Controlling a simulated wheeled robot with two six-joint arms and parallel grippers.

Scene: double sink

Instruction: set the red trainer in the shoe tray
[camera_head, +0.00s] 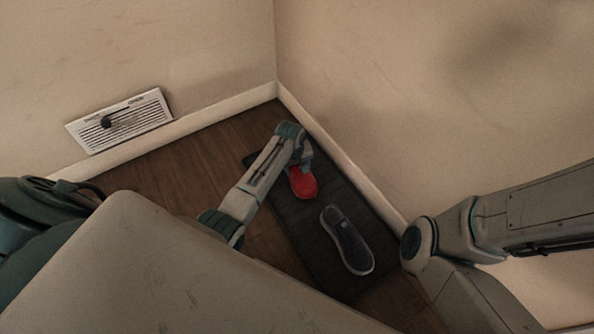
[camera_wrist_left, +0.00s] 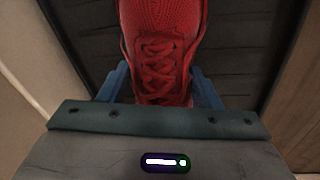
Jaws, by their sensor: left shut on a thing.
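The red trainer (camera_head: 303,183) is at the far end of the dark shoe tray (camera_head: 303,232), partly hidden by my left gripper (camera_head: 302,165). In the left wrist view, the red trainer (camera_wrist_left: 158,45) shows its laces and upper between the blue fingers of my left gripper (camera_wrist_left: 163,88), which is shut on it. The dark tray (camera_wrist_left: 235,50) shows below the trainer on both sides. I cannot tell whether the trainer touches the tray. My right gripper is not in view.
A dark grey shoe (camera_head: 347,241) lies in the nearer part of the tray. Walls with pale skirting (camera_head: 335,155) meet in a corner behind. A wall vent (camera_head: 120,121) is at the left. Bare wooden floor (camera_head: 190,168) lies left of the tray.

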